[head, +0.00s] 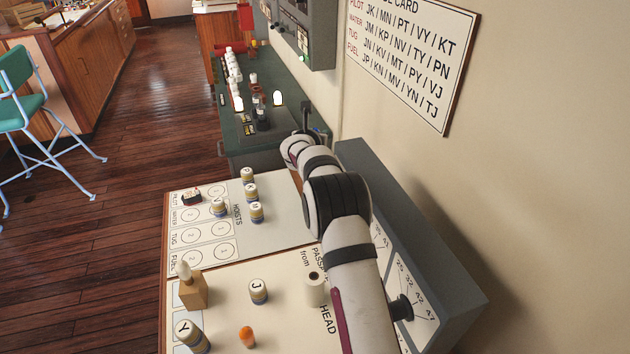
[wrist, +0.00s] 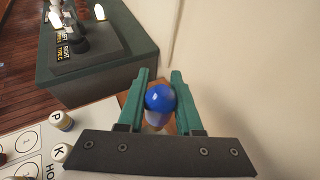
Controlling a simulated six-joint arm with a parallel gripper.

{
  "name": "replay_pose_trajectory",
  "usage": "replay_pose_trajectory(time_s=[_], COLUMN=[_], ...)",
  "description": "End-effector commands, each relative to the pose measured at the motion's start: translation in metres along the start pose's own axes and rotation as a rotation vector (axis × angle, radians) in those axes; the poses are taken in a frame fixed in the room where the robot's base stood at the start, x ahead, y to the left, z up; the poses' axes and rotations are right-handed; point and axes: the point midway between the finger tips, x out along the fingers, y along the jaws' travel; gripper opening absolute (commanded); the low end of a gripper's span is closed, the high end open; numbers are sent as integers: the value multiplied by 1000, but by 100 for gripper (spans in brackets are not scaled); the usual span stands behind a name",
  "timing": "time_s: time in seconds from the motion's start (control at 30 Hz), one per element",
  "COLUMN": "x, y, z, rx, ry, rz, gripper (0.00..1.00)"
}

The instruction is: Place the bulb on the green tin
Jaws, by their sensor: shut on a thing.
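My gripper (wrist: 161,80) is shut on a round blue bulb (wrist: 159,97) in the wrist view. The bulb sits between the two green fingers, and a paler part shows below its blue top. In the head view my arm reaches away over the board to the far end, and its own links mostly hide the gripper and the bulb. I cannot make out a green tin in either view.
The lettered board (head: 204,236) carries several striped pieces, a wooden block (head: 194,292), an orange peg (head: 247,337) and a white cylinder (head: 314,290). A green console (head: 286,148) stands beyond it. A grey sloped panel (head: 440,275) and the wall bound the right.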

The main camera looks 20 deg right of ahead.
Motion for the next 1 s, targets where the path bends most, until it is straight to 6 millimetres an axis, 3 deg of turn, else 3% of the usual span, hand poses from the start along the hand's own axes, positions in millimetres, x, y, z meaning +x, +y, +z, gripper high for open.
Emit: replay_pose_trajectory(time_s=[0.13,0.4,0.8,0.83,0.97,1.0], x=[14,34,39,39,39,38], y=[0,0,0,0,0,0], z=[-36,-85,-96,-95,-95,-95], rx=[-4,-2,0,0,0,0], ry=[5,4,2,2,2,2], rz=[0,0,1,1,1,1], gripper=[0,0,0,40,63,64])
